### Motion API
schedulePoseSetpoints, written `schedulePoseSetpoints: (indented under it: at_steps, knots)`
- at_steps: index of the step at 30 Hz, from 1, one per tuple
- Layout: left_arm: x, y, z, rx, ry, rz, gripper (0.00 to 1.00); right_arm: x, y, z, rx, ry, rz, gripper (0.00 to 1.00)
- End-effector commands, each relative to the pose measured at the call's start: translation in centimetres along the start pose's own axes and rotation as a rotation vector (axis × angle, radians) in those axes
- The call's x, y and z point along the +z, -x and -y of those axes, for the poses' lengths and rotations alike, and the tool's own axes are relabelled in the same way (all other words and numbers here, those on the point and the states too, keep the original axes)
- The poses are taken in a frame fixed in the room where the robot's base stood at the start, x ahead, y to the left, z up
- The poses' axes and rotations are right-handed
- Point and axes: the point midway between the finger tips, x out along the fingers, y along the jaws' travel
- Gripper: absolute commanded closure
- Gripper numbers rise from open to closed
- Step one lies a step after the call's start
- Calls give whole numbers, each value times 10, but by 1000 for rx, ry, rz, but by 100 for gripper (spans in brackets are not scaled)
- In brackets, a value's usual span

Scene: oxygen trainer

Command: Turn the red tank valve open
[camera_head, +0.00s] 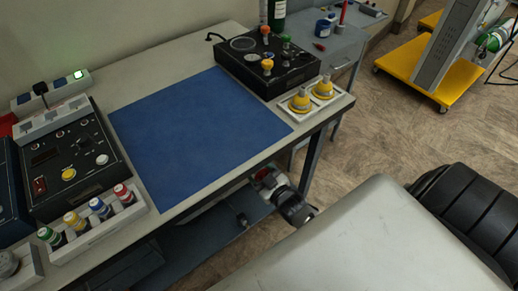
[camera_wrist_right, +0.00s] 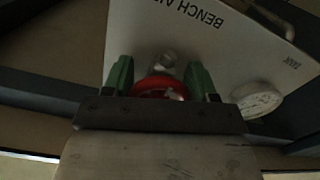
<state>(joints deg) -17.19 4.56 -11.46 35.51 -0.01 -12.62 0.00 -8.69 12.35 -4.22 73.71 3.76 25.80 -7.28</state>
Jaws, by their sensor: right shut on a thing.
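The red tank valve (camera_wrist_right: 158,88) is a round red knob in the right wrist view, in front of a pale panel (camera_wrist_right: 190,45). My right gripper (camera_wrist_right: 159,78) has its green fingers on either side of the knob and is shut on it. The palm hides the knob's near side. A metal stem shows just beyond the knob. In the head view, a small red part (camera_head: 262,174) shows below the bench's front edge, partly hidden; I cannot tell whether it is the valve. My left gripper is not in view.
A round white gauge (camera_wrist_right: 258,100) sits on the panel close to my right gripper. Above, the bench carries a clear blue mat (camera_head: 195,135), a black control box (camera_head: 75,165), a row of coloured bottles (camera_head: 95,225) and a black valve box (camera_head: 285,70). A bench leg (camera_head: 312,160) stands nearby.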

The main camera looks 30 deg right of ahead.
Motion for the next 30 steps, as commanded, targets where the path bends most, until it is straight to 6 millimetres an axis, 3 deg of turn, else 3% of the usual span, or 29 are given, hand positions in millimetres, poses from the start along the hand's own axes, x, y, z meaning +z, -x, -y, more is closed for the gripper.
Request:
schedulePoseSetpoints:
  at_steps: [12,13,18,26,30]
  knots:
    - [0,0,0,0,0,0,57,2,1,1,-2,11,4,66]
    - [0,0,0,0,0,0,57,2,1,1,-2,11,4,41]
    - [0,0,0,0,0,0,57,1,1,1,-1,10,3,17]
    - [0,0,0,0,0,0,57,1,1,0,0,9,1,17]
    - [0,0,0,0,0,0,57,1,13,0,-1,8,3,17]
